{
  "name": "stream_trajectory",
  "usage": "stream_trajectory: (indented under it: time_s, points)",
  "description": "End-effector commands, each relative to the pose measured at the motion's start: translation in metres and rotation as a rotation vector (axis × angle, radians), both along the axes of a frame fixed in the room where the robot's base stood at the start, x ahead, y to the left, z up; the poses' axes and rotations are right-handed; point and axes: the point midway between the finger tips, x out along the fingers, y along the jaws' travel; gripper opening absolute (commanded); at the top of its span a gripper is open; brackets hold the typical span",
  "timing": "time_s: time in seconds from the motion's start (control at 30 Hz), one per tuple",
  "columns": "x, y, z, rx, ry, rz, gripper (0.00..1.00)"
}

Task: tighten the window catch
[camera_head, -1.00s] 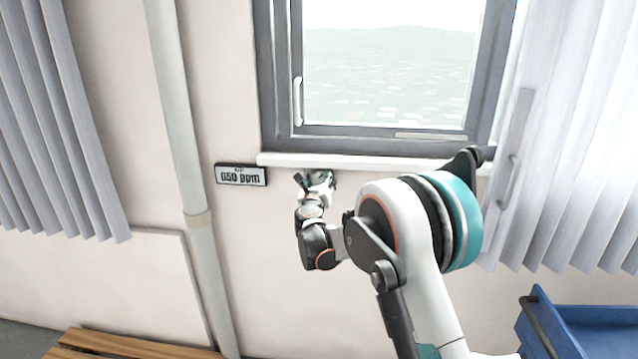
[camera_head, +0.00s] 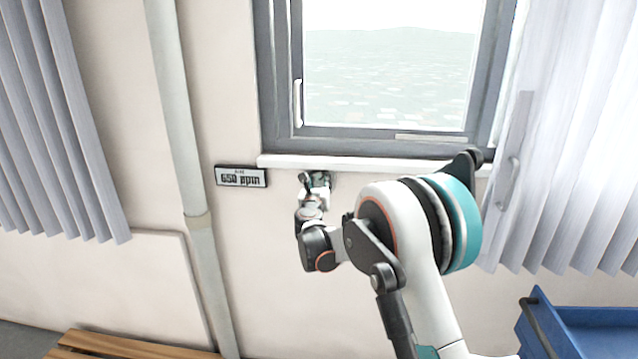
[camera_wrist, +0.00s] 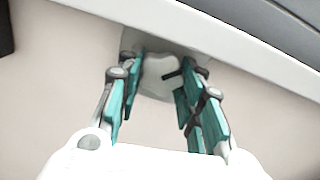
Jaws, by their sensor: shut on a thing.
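The catch (camera_wrist: 158,78) is a pale, rounded knob on the wall just under the window sill in the wrist view. My gripper (camera_wrist: 163,66) has its teal-padded fingers on either side of the knob and is shut on it. In the head view my gripper (camera_head: 317,179) is small, at the wall below the sill, and hides the knob there. The window (camera_head: 373,137) above has a grey frame and a white upright handle (camera_head: 298,102).
The white sill (camera_head: 365,163) runs close above my gripper. A wall display (camera_head: 240,177) reading 650 ppm is to its left. A pipe (camera_head: 182,130), slatted blinds (camera_head: 50,130), a wooden bench (camera_head: 130,347) and a blue cart (camera_head: 590,325) stand around. Bare wall lies below.

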Motion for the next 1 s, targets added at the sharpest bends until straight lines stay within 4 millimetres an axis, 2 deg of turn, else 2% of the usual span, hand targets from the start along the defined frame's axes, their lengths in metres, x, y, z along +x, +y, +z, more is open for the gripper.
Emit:
stream_trajectory:
  time_s: [0.5,1.0]
  points:
    - [0.0001,0.0022,0.0001,0.374,-0.013,0.0,0.1]
    - [0.0,0.0027,0.0001,0.5,-0.017,0.0,0.1]
